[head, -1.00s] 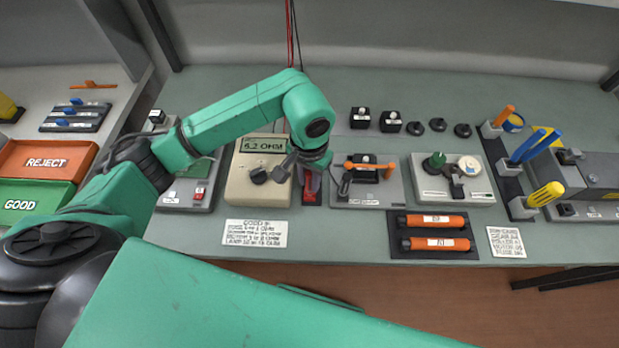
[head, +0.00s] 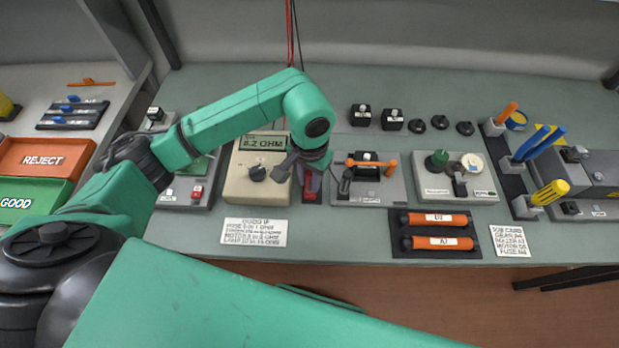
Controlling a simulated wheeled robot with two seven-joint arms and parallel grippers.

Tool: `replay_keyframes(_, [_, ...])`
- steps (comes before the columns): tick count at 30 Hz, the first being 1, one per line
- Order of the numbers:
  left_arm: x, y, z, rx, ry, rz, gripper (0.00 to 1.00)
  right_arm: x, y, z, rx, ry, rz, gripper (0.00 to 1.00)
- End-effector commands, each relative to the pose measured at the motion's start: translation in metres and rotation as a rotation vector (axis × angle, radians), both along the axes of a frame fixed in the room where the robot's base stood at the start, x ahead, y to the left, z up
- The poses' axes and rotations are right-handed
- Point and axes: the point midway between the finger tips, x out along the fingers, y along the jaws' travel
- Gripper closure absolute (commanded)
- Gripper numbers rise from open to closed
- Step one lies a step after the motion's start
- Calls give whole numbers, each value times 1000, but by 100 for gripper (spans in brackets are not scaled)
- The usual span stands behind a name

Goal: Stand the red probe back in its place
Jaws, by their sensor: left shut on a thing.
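My left gripper (head: 311,179) is shut on the red probe and points down at a small red holder (head: 312,196) on the bench. The holder is just right of the beige meter (head: 256,170), whose display reads about 6.2 OHM. The probe itself is mostly hidden by the gripper and wrist, so I cannot tell whether its tip sits in the holder. My right gripper is not in view.
A grey fixture with an orange lever (head: 372,164) stands close to the right of the gripper. A dark tray (head: 434,252) with two orange cylinders lies in front. A printed card (head: 254,232) lies before the meter. Red and black leads (head: 292,40) hang behind.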

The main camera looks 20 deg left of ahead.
Motion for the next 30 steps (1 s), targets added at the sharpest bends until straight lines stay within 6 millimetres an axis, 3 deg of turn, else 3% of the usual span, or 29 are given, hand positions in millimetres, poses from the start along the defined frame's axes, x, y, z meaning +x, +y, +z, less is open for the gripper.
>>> replay_keyframes(13, [0,0,-4,0,0,0,100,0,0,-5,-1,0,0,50])
replay_keyframes(14, [0,0,-4,0,0,0,70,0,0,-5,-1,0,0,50])
replay_keyframes(16, [0,0,-4,0,0,0,43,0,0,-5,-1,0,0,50])
replay_keyframes(17, [0,0,-4,0,0,0,39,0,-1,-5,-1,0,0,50])
replay_keyframes(26, [0,0,-3,0,-1,0,39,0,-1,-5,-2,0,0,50])
replay_keyframes(30, [1,0,8,-1,-4,1,39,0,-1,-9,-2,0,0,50])
